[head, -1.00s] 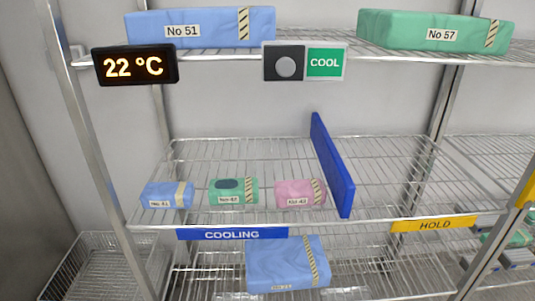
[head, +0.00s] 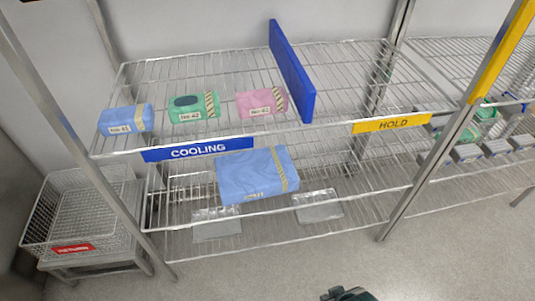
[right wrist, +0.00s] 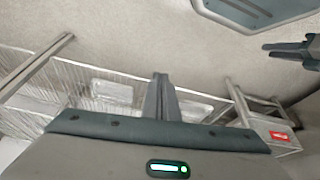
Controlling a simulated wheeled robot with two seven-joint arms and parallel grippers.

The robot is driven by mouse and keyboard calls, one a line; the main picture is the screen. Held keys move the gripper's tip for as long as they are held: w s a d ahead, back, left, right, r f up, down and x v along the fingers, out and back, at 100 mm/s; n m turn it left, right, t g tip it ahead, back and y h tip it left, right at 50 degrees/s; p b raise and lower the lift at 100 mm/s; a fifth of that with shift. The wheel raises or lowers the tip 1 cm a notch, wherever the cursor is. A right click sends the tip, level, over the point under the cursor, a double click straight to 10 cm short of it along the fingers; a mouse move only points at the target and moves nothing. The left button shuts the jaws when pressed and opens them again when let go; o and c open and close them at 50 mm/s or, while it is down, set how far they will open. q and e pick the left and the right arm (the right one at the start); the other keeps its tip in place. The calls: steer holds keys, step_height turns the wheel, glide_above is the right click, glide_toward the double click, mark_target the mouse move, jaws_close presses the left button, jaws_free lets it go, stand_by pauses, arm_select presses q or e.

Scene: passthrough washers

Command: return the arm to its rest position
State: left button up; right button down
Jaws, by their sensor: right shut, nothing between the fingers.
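My right gripper (head: 348,293) shows only in part at the bottom edge of the head view, low in front of the rack and apart from it. In the right wrist view its fingers (right wrist: 160,97) are together with nothing between them. A dark jaw-like part (right wrist: 288,49), apparently my left gripper, shows at the upper right of that view; its opening is unclear. My left gripper is out of the head view.
A larger blue pack (head: 255,173) lies below. A wire basket (head: 84,208) stands left. Floor in front is clear.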

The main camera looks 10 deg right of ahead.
steer(key=s+a+f+t, duration=0.1)
steer(key=s+f, duration=0.1)
steer(key=f, duration=1.1)
steer(key=s+a+f+t+y, duration=0.1)
steer(key=s+a+f, duration=0.1)
steer(key=f, duration=1.2)
steer(key=shift+f+n, duration=0.25)
steer(key=shift+n, duration=0.05)
steer(key=shift+s+a, duration=0.1)
stand_by(4.9)
